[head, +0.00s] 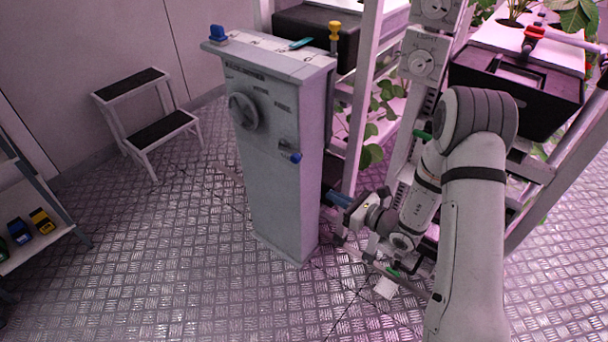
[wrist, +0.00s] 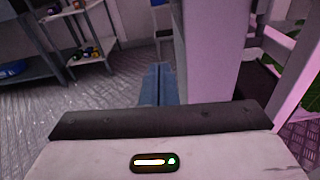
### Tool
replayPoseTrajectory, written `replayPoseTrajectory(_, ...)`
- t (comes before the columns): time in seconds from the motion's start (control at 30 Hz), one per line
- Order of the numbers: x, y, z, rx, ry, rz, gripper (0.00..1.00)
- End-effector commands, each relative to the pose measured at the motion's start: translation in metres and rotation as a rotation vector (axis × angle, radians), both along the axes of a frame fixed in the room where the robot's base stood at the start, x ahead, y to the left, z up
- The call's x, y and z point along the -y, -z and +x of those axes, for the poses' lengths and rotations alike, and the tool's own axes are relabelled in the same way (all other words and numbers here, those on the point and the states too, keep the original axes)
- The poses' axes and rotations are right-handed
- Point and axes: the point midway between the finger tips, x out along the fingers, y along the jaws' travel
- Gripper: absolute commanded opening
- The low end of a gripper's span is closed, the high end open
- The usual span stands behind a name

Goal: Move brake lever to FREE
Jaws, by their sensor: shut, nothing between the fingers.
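I cannot tell for certain which part is the brake lever, and no FREE marking is readable. A small green-tipped part (head: 392,272) shows low by the rack's foot, beside my wrist. A green handle (head: 422,134) sits higher at the rack post, partly behind my arm. My gripper (head: 338,198) is low beside the right face of the grey pedestal, pointing left, its blue fingers partly hidden. In the wrist view my gripper's blue fingers (wrist: 159,85) are together, with nothing between them. They point past the pale upright face at right.
Rack uprights (head: 362,90) crowd my arm. A step stool (head: 150,110) stands far left. Floor in front is clear.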

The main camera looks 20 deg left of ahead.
Motion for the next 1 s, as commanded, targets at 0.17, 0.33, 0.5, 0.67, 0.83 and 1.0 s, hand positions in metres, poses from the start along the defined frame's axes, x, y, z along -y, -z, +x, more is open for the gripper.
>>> replayPoseTrajectory(0.17, 0.0, -0.001, 0.0, 0.001, -0.001, 0.0, 0.0)
replayPoseTrajectory(0.33, -0.005, 0.0, 0.001, 0.002, -0.003, -0.002, 0.0)
replayPoseTrajectory(0.5, -0.027, 0.002, 0.01, 0.003, -0.006, 0.0, 0.0)
replayPoseTrajectory(0.67, -0.059, 0.006, 0.024, 0.004, -0.007, 0.0, 0.0)
replayPoseTrajectory(0.83, -0.092, 0.008, 0.038, 0.003, -0.007, -0.001, 0.0)
replayPoseTrajectory(1.0, -0.1, -0.017, 0.044, 0.005, -0.003, -0.001, 0.0)
